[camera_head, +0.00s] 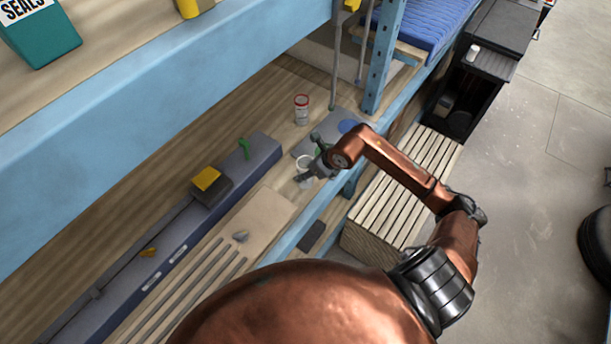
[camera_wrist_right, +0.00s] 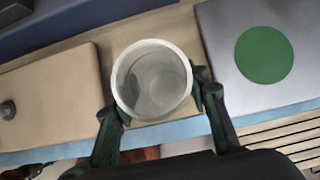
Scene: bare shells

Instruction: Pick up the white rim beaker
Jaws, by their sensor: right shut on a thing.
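The white rim beaker (camera_wrist_right: 152,82) is a clear cup with a white rim, seen from above in the right wrist view. My right gripper (camera_wrist_right: 160,108) is shut on it, one finger on each side of its wall. In the head view the beaker (camera_head: 304,163) shows at the shelf's front edge, partly hidden by my right gripper (camera_head: 311,173). I cannot tell whether its base touches the shelf. A similar clear beaker with a red rim (camera_head: 302,109) stands upright farther back on the shelf. My left gripper is not in view.
A grey plate with a green disc (camera_wrist_right: 264,55) lies right of the beaker in the wrist view, and a tan board (camera_wrist_right: 55,95) lies left. A blue post (camera_head: 383,60) rises near my right arm. A slatted wooden crate (camera_head: 400,190) stands below the shelf's edge.

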